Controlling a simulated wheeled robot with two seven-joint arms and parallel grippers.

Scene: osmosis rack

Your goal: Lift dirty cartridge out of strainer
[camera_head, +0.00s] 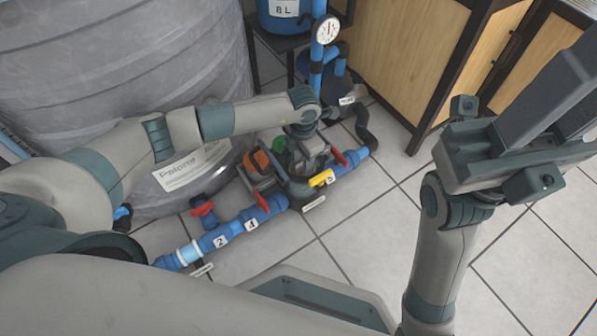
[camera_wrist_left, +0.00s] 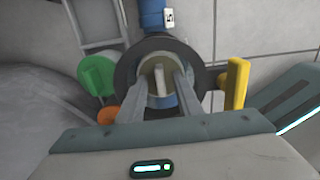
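The strainer is a dark round housing in the blue pipe line; its dark rim (camera_wrist_left: 124,72) shows in the left wrist view. Inside it is the dirty cartridge (camera_wrist_left: 159,82), pale, with an upright tab in the middle. My left gripper (camera_wrist_left: 160,84) points into the strainer mouth, with one finger on each side of the tab and visible gaps between. In the head view my left gripper (camera_head: 308,155) is over the strainer and hides most of it. My right gripper (camera_head: 560,85) is raised at the upper right, away from the pipes; its finger gap is unclear.
A yellow handle (camera_wrist_left: 237,84) stands right beside the strainer, and a green knob (camera_wrist_left: 97,74) is on its left. Blue pipe (camera_head: 235,232) with red valve handles (camera_head: 262,201) runs along the floor. A large grey tank (camera_head: 120,70) and wooden cabinet (camera_head: 400,50) stand behind.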

